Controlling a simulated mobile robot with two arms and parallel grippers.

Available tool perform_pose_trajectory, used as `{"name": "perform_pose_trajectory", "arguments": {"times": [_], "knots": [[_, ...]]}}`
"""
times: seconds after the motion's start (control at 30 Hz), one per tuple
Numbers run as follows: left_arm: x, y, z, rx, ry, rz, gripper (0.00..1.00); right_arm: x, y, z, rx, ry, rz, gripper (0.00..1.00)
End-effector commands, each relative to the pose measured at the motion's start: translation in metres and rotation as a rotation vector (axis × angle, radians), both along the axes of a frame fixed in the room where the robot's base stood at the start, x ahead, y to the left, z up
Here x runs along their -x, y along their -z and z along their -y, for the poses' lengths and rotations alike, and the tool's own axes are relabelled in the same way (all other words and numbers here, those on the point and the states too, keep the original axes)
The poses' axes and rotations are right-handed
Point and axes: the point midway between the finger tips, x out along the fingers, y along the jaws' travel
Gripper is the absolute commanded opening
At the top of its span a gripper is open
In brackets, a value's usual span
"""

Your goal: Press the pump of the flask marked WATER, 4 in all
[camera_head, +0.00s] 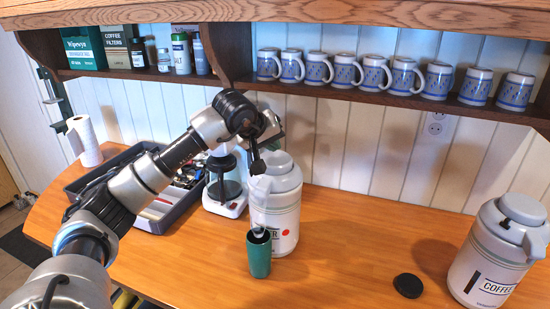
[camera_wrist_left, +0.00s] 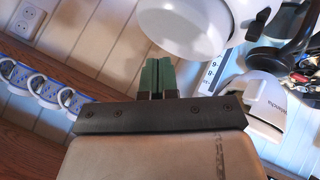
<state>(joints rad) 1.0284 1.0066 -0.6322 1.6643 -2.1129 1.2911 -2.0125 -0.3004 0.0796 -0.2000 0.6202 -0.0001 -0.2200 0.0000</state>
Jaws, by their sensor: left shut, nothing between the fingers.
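The white flask (camera_head: 284,205) stands upright left of the middle of the counter. In the left wrist view, the shut green fingers (camera_wrist_left: 158,78) are just below a large white rounded part, likely the flask's top (camera_wrist_left: 195,25). The green cup (camera_head: 259,257) stands in front of the flask, under its spout. My right gripper is not in view.
A second flask marked COFFEE (camera_head: 490,262) stands at the right. A black disc (camera_head: 408,285) lies left of it. A white appliance (camera_head: 226,205) and a dark utensil tray (camera_head: 160,222) are left. A shelf of mugs (camera_head: 318,70) overhangs the back. The counter's middle is clear.

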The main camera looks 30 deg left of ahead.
Motion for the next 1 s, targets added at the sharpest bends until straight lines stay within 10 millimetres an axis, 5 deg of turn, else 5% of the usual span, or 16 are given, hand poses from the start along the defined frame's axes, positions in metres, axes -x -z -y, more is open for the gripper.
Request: {"name": "perform_pose_trajectory", "arguments": {"times": [1.0], "knots": [[0.0, 0.012, 0.0, 0.0, 0.0, 0.0, 0.0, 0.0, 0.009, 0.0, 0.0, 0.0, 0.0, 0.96]]}}
